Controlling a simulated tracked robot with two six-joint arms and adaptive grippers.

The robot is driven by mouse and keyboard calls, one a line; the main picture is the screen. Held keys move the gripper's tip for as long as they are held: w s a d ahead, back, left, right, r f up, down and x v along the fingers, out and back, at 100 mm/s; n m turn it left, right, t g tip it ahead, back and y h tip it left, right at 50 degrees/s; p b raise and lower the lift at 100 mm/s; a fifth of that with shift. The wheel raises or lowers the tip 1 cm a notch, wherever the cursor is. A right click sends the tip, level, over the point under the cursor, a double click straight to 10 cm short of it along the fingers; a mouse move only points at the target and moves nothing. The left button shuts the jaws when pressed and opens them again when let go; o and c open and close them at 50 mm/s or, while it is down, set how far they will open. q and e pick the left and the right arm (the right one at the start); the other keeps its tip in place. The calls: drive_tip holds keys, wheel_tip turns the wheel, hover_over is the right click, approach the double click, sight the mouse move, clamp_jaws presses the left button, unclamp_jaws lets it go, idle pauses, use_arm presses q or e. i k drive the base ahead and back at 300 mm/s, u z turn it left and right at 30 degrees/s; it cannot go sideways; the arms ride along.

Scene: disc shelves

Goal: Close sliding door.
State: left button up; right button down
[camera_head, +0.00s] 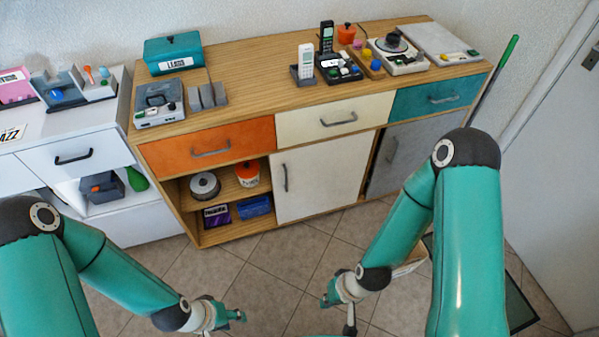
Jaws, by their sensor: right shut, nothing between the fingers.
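The wooden cabinet (290,97) has a white sliding door (320,176) with a dark vertical handle (285,177), standing at the middle of its front. A grey sliding door (415,152) with its own handle is at the right, and a narrow dark gap shows between the two doors. The left compartment (199,221) is uncovered, with its shelves in sight. My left gripper (236,317) is low over the floor in front of the cabinet, its finger opening unclear. My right gripper (328,300) is shut and empty, also low, below the white door and apart from it.
The open shelves hold a round tin (205,186), an orange pot (247,174), a purple box (217,215) and a blue box (254,207). Drawers run above the doors. Phones and devices crowd the top. A white unit (75,150) stands left.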

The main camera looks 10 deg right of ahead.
sight(309, 180)
drive_tip(key=i, duration=0.85)
drive_tip(key=u, duration=0.05)
